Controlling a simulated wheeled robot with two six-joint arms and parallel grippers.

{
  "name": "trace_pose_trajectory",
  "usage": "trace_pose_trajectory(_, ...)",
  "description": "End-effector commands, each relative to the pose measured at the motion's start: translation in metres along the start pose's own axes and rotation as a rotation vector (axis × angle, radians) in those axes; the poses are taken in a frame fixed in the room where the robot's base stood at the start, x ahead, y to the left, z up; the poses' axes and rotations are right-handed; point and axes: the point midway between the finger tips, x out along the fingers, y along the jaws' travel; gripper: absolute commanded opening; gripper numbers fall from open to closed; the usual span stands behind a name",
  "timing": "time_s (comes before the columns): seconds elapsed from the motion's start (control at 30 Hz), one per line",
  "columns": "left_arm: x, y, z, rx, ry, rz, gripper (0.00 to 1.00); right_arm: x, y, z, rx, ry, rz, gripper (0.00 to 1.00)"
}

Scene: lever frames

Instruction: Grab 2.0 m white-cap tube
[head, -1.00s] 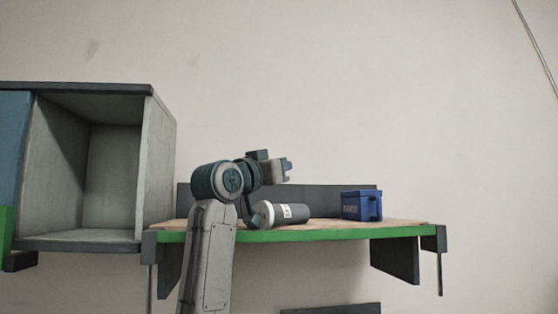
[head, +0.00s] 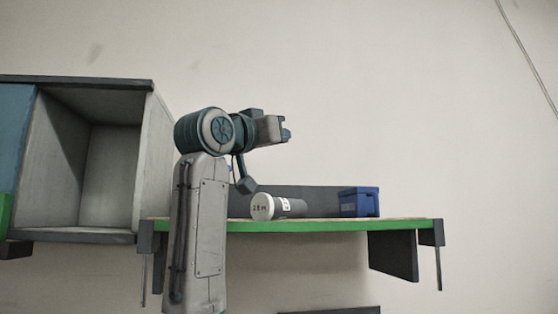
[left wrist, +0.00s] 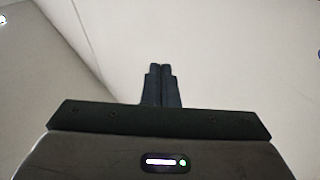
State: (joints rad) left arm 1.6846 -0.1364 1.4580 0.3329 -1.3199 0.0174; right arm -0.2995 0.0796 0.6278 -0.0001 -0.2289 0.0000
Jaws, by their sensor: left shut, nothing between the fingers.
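The grey tube with a white cap (head: 264,207) lies on its side on the green-edged shelf (head: 330,226). Its cap points left and toward me, with small dark marking that looks like "2.0 M". A white label shows on its grey body. My left gripper (head: 287,133) is above the shelf, higher than the tube and apart from it, pointing right. In the left wrist view its fingers (left wrist: 161,70) are together and empty, with only plain wall around them. My right gripper is not in view.
A blue box (head: 359,202) stands on the shelf to the right of the tube. A low dark board (head: 325,194) runs along the shelf's back. An open grey cabinet (head: 110,180) stands at the left. The space above the shelf on the right is clear.

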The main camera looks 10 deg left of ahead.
Motion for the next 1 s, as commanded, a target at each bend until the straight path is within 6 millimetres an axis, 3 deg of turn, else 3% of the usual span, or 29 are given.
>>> trace_pose_trajectory(0.1,-0.024,0.017,-0.005,0.002,0.004,0.000,0.00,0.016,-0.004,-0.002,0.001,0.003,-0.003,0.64)
trace_pose_trajectory(0.3,-0.049,0.036,-0.017,0.001,0.002,0.001,0.00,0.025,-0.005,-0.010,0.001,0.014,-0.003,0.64)
trace_pose_trajectory(0.77,-0.059,0.044,-0.022,0.000,0.000,0.000,0.00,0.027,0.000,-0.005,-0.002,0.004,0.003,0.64)
trace_pose_trajectory(0.9,-0.054,0.041,-0.025,0.009,-0.019,-0.009,0.24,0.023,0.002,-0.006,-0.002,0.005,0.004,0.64)
trace_pose_trajectory(1.0,-0.034,0.026,-0.029,0.044,-0.099,-0.039,0.43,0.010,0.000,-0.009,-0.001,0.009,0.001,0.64)
